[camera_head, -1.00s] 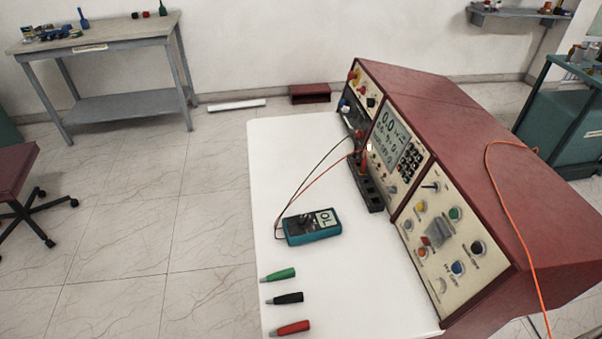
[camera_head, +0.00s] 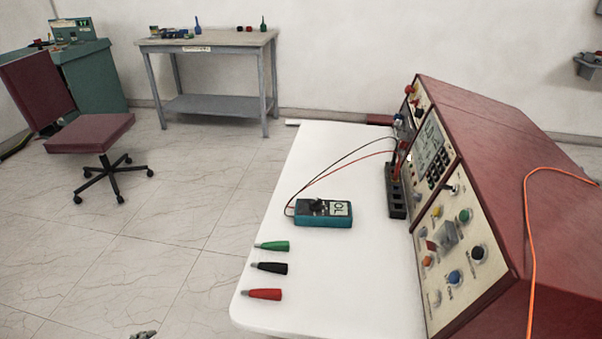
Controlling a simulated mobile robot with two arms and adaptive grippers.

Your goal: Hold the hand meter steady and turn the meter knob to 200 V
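The hand meter (camera_head: 335,221) is a teal handheld unit lying on the white table. Its dark meter knob (camera_head: 316,204) is on the left part of its face, and the lit display on the right seems to read OL. The knob's setting is too small to read. A black and a red lead run from the meter to the console. A small grey piece at the bottom edge, left of the table, looks like the tip of my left gripper (camera_head: 143,334); its fingers cannot be made out, and it is apart from the meter. My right gripper is not in view.
Green (camera_head: 275,246), black (camera_head: 271,268) and red (camera_head: 263,294) plugs lie on the white table (camera_head: 345,285) in front of the meter. A sloped red console (camera_head: 500,135) with knobs stands along the right. A chair (camera_head: 90,133) and workbench (camera_head: 210,40) are behind left.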

